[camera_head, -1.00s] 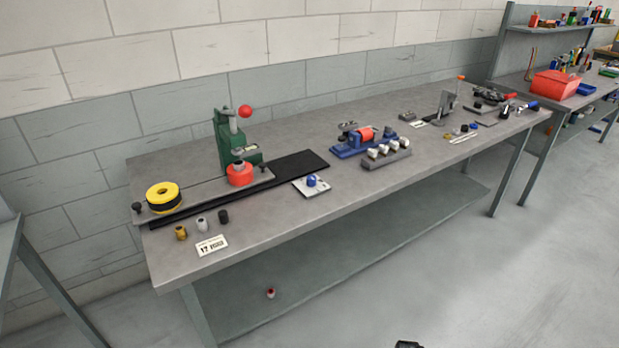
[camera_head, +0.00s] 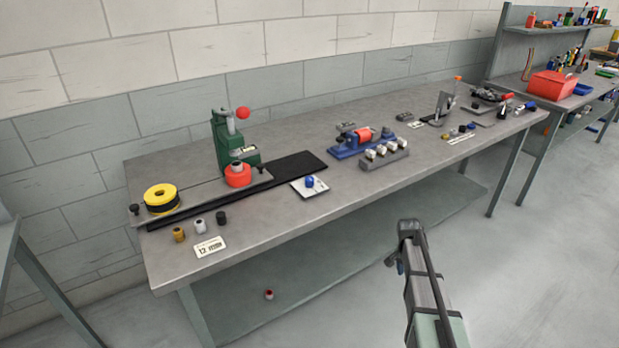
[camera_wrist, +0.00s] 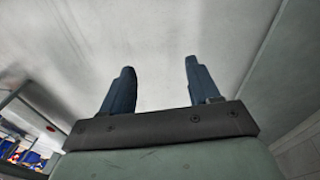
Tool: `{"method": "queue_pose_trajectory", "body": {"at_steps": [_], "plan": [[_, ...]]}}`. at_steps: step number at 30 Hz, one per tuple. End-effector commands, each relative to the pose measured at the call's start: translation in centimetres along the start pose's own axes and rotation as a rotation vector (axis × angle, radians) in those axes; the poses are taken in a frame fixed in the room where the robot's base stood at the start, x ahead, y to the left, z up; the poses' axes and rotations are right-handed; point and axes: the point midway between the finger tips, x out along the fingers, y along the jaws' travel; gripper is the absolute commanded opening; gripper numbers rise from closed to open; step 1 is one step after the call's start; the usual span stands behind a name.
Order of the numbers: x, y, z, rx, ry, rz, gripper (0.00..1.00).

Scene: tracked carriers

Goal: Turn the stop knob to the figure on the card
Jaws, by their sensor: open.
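A small blue knob (camera_head: 309,182), which looks like the stop knob, sits on a square white plate (camera_head: 322,190) near the bench's front edge. The plate's marks and the knob's setting are too small to read. A white card (camera_head: 210,247) lies flat at the front left of the bench; its figure looks like 12 or 17, not clear enough to be sure. My gripper (camera_wrist: 159,65) is open and empty in the wrist view, its two dark blue fingers apart. In the head view my arm's end is in front of the bench, right of the knob and well clear of it.
A green press (camera_head: 228,140) with a red ball handle stands behind a red part. A yellow and black roll (camera_head: 161,196) and several small cylinders are at the left. A blue fixture (camera_head: 350,142) and a grey block (camera_head: 384,153) are right of the knob.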

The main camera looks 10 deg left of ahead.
Motion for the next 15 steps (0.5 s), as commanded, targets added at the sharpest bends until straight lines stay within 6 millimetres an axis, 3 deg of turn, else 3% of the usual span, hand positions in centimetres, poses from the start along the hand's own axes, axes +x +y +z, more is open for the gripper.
{"method": "queue_pose_trajectory", "body": {"at_steps": [1, 6, 15], "plan": [[-1.8, -1.1, -1.8, 0.027, 0.022, -0.011, 0.61], [-8.0, -3.4, -6.4, 0.125, 0.087, -0.041, 0.61], [-20.1, -6.6, -13.2, 0.301, 0.188, -0.108, 0.61]]}}
